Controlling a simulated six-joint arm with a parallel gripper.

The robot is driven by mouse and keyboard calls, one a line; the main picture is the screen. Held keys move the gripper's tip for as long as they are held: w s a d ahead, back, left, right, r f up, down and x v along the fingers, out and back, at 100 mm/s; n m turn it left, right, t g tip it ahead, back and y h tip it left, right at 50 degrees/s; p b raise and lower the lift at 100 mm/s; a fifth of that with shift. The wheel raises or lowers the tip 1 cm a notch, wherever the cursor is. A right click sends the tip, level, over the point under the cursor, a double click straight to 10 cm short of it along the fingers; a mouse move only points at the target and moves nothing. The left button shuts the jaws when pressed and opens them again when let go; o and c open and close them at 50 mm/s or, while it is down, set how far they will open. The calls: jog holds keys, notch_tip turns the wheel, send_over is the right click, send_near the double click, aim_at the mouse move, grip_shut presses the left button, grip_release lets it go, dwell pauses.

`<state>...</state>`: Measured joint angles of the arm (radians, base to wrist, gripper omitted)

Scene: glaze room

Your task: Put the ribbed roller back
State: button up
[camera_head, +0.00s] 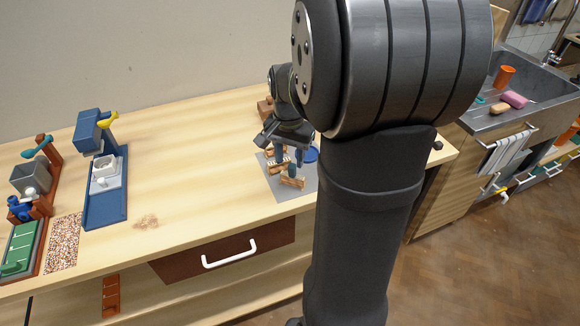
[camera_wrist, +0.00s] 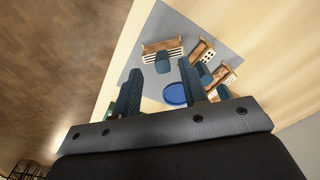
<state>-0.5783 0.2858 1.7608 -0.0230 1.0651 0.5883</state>
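My gripper (camera_wrist: 160,67) is open, with its two dark fingers spread apart above the grey mat (camera_wrist: 211,29). In the wrist view, a wooden cradle (camera_wrist: 150,46) with a pale striped part and a teal handle (camera_wrist: 163,63) shows between and beyond the fingertips, with gaps on both sides. A second wooden piece with dark dots (camera_wrist: 203,48) and a third wooden piece with stripes (camera_wrist: 221,84) lie to the right, each by a teal handle. I cannot tell for sure which is the ribbed roller. In the head view, my gripper (camera_head: 284,150) hangs over the mat and partly hides these pieces.
A blue round dish (camera_wrist: 175,93) lies on the mat near the right finger. A blue press (camera_head: 106,190) and a green tray (camera_head: 22,250) stand at the table's left. The table between press and mat is mostly clear. A drawer (camera_head: 222,254) sits under the front edge.

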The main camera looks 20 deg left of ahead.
aim_at(293, 175)
notch_tip(293, 175, up, 8)
jog(key=shift+s, duration=0.15)
jog(key=shift+f, duration=0.2)
jog(key=f, duration=1.2)
jog(key=shift+w+f, duration=0.2)
jog(key=shift+f, duration=0.2)
jog(key=shift+r, duration=0.2)
